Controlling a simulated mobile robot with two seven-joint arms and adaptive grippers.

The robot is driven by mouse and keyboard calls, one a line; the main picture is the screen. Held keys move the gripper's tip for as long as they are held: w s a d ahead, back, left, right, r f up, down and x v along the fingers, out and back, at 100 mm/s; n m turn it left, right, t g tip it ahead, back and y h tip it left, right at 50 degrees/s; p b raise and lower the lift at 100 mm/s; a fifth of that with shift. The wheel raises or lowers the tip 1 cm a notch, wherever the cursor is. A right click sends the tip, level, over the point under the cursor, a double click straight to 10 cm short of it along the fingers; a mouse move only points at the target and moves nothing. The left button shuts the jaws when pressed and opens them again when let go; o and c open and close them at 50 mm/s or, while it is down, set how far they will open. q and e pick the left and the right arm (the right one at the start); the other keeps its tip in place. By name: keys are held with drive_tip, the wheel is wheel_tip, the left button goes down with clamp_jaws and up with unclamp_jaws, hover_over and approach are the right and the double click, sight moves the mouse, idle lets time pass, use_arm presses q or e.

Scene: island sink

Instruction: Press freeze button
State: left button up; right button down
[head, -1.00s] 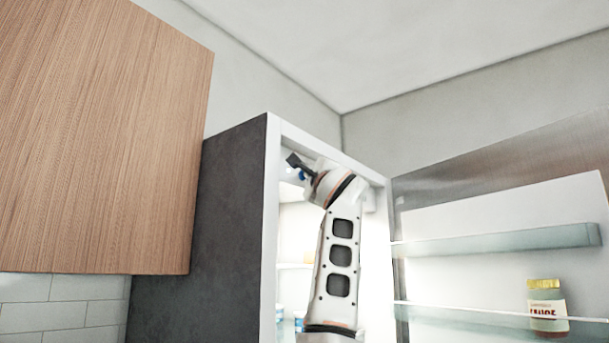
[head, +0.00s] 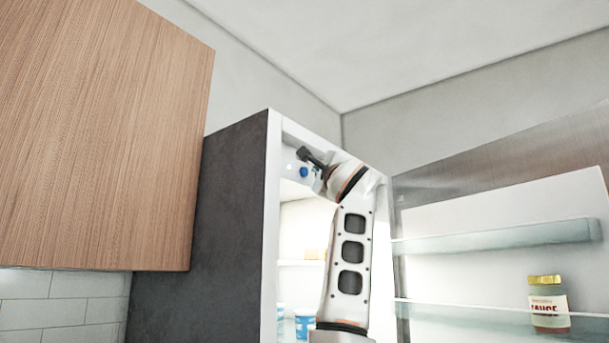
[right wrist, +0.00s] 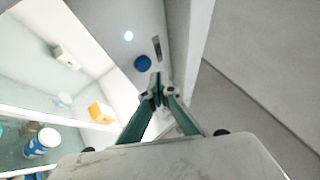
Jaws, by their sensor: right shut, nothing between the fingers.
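A round blue button (head: 304,172) sits on the white panel inside the top of the open fridge (head: 272,200). It also shows in the right wrist view as a blue disc (right wrist: 142,63), with a lit white spot (right wrist: 128,36) on the panel beyond it. My right gripper (head: 303,153) is inside the top of the fridge, just above and beside the button in the head view. In the right wrist view its fingers (right wrist: 158,88) are shut together and empty, close to the button's lower right. I cannot tell whether they touch the panel. My left gripper is not in view.
The open fridge door (head: 480,255) is at the right, with a sauce jar (head: 548,305) on its shelf. A wooden cabinet (head: 100,140) hangs at the left. Blue-and-white cups (head: 304,323) stand on a fridge shelf below my right arm.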

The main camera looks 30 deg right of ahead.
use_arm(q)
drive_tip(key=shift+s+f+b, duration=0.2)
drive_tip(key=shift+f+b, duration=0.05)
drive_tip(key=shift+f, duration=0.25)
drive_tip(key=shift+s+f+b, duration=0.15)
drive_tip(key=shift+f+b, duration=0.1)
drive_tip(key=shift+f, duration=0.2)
use_arm(e)
drive_tip(key=s, duration=0.1)
drive_tip(key=s+d, duration=0.1)
drive_tip(key=s, duration=0.2)
drive_tip(key=shift+s+d, duration=0.1)
drive_tip(key=shift+d, duration=0.3)
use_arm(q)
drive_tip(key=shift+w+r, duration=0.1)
